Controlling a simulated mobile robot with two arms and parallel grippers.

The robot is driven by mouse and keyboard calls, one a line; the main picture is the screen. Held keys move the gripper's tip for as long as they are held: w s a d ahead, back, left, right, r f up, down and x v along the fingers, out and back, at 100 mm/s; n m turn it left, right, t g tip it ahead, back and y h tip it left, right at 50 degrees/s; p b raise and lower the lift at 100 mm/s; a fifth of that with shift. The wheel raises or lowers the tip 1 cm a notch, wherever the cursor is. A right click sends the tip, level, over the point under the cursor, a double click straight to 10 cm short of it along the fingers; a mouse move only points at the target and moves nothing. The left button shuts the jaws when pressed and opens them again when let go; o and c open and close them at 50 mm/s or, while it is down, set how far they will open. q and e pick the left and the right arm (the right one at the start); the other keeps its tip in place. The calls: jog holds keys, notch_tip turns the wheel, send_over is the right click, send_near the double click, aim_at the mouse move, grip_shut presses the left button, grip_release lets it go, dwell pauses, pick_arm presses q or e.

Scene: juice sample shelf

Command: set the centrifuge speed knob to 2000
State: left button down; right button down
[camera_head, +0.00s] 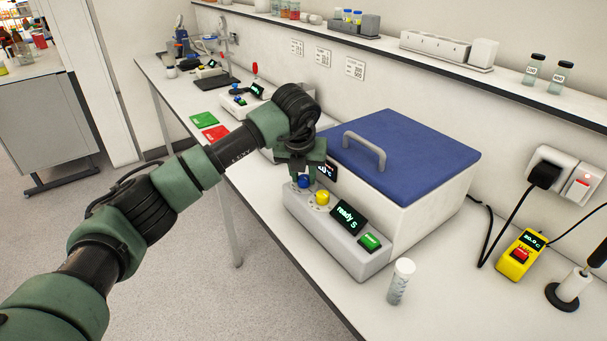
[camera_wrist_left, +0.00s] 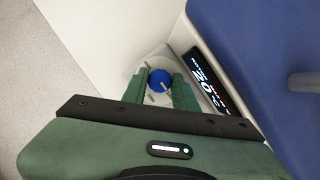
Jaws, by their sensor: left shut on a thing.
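The centrifuge (camera_head: 400,212) is a white box with a blue lid (camera_head: 400,150) and a grey handle. Its sloped front panel carries a blue knob (camera_head: 304,182), a yellow knob (camera_head: 322,197), a screen (camera_head: 348,217) reading "ready S" and a green button (camera_head: 370,241). My left gripper (camera_head: 305,176) points down at the blue knob. In the left wrist view the blue knob (camera_wrist_left: 160,79) sits between the two green fingers, which are shut on it. A dark display (camera_wrist_left: 203,82) beside it seems to show a temperature in °C. My right gripper is out of view.
A capped tube (camera_head: 400,281) stands on the bench in front of the centrifuge. A yellow meter (camera_head: 521,255) and cables lie at the right. Green (camera_head: 203,117) and red (camera_head: 215,132) pads lie behind my arm. A shelf (camera_head: 450,68) with vials runs along the wall.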

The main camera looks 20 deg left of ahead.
pick_arm(q)
jog(key=shift+a+m+h+b, duration=0.1)
jog(key=shift+m+h+b, duration=0.4)
jog(key=shift+m+b, duration=0.5)
jog(key=m+h, duration=0.1)
jog(key=m, duration=0.3)
jog(key=m+h, duration=0.1)
jog(key=m, duration=0.1)
jog(key=shift+w+a+r+m+g, duration=0.1)
jog(key=shift+a+m+g, duration=0.05)
jog(key=shift+m+g, duration=0.15)
jog(key=shift+m+g+h, duration=0.5)
jog(key=shift+m+h, duration=0.1)
jog(key=shift+m, duration=1)
jog(key=c, duration=1.1)
grip_release()
